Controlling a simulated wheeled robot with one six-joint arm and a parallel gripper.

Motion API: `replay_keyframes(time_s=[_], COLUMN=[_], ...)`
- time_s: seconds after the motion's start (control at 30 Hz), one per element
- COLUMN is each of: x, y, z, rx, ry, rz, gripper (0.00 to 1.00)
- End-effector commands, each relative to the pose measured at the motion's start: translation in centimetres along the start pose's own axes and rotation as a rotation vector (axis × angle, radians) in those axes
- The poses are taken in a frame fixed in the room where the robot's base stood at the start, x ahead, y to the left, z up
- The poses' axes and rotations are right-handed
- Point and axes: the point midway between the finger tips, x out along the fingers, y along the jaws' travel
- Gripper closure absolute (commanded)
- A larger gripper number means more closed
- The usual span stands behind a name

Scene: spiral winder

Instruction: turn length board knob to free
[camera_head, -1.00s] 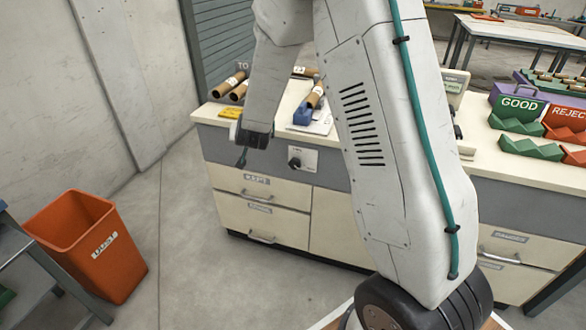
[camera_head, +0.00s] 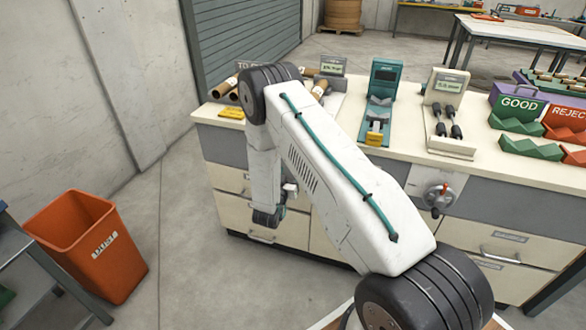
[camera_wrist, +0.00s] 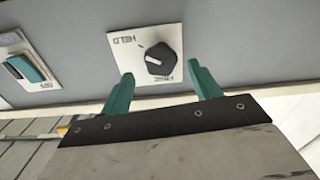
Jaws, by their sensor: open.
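In the wrist view a black round knob (camera_wrist: 160,60) sits on a white square plate (camera_wrist: 175,35) on a grey panel. The plate carries upside-down lettering: one word, seemingly HELD, at the knob's left and another, hard to read, below it. In the head view my arm hides the knob, and my gripper (camera_head: 280,213) hangs low before the cabinet front, mostly hidden.
A teal rocker switch (camera_wrist: 27,68) is left of the plate. The cabinet's front also bears a red-handled control (camera_head: 440,195) at right. On the counter stand a teal device (camera_head: 382,85), a cream gauge (camera_head: 445,90) and cardboard tubes. An orange bin (camera_head: 88,248) stands left on open floor.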

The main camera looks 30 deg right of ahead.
Motion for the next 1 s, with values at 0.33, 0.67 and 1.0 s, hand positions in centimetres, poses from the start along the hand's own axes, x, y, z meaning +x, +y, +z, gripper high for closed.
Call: replay_keyframes(time_s=[0.33, 0.67, 1.0], x=[4.3, 4.5, 4.5], y=[0.0, 0.0, 0.0], z=[0.0, 0.0, 0.0], rx=[0.0, 0.0, -0.005], ry=[0.0, -0.001, -0.001], rz=[0.0, -0.002, -0.001], gripper=[0.38, 0.46, 0.82])
